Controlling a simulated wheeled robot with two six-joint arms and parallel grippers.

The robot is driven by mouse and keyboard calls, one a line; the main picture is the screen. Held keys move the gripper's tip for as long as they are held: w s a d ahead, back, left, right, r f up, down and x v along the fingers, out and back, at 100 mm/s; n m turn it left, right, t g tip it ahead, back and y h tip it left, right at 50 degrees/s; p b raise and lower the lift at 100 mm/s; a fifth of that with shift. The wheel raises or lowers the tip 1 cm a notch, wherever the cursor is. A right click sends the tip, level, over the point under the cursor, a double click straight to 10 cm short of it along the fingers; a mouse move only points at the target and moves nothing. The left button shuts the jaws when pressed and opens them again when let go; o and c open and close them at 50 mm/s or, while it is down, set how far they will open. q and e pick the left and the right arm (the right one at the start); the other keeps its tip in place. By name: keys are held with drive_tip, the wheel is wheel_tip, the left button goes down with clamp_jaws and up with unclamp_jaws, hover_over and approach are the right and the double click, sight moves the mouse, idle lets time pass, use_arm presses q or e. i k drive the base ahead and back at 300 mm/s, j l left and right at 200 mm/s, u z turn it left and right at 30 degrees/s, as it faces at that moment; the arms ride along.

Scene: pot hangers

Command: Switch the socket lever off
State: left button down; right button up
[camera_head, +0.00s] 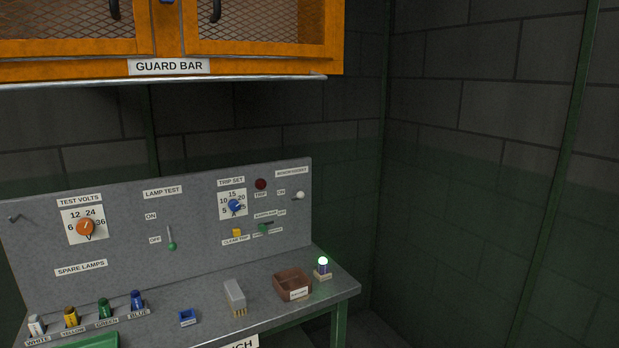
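The socket lever (300,195) is a small lever with a pale knob at the right end of the grey panel (130,245), under a small label (292,173) that seems to read bench socket. Its knob sticks out to the right, level with the ON label (281,192). A label that seems to read OFF (281,212) sits lower. Neither of my grippers shows in the head view.
An orange mesh cabinet with a guard bar (168,84) overhangs the bench. The panel also carries an orange dial (86,227), a blue dial (235,206) and a lamp test lever (171,240).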

sight(300, 195)
drive_tip(key=i+l, duration=0.15)
drive_tip(key=i, duration=0.4)
drive_tip(key=i+l+z, duration=0.1)
drive_tip(key=i, duration=0.5)
drive_tip(key=l, duration=0.1)
